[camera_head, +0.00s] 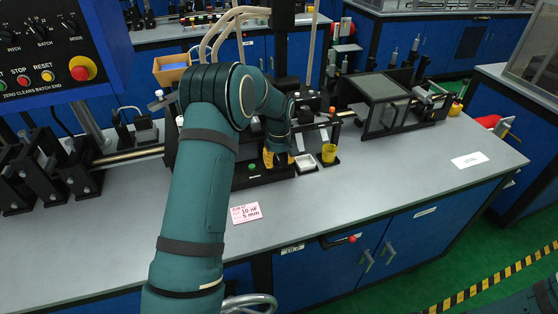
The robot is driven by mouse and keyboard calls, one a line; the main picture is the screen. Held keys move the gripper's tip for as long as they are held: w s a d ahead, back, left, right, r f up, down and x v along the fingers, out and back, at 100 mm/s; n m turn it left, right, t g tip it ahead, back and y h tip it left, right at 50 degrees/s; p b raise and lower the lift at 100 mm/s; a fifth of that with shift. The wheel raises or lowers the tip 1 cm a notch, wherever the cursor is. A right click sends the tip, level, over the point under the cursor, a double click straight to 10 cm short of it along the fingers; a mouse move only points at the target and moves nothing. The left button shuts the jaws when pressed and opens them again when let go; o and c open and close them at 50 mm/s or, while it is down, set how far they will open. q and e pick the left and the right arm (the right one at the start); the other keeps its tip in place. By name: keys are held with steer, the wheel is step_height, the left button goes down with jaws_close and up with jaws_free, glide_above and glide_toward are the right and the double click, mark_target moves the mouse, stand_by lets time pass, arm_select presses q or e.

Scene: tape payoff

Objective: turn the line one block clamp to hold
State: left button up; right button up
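My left arm reaches over the bench to the black tape machine in the middle. My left gripper (281,158) points down at the machine's front, by a black block (252,173) with a green button. Yellow parts show on both sides of the gripper. The fingertips are dark and small, so I cannot tell whether they are open or touching anything. I cannot make out the line one block clamp; my arm and gripper cover part of the machine. My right gripper is not in view.
A white tray (305,163) and a yellow cup (329,153) stand just right of the gripper. A pink card (245,213) lies on the clear front bench top. A control panel (42,45) with a red stop knob is at upper left. A white label (469,160) lies right.

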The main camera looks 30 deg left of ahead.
mark_target(279, 160)
arm_select(q)
steer(key=shift+r, duration=0.1)
step_height(279, 160, up, 12)
stand_by(0.5)
stand_by(0.4)
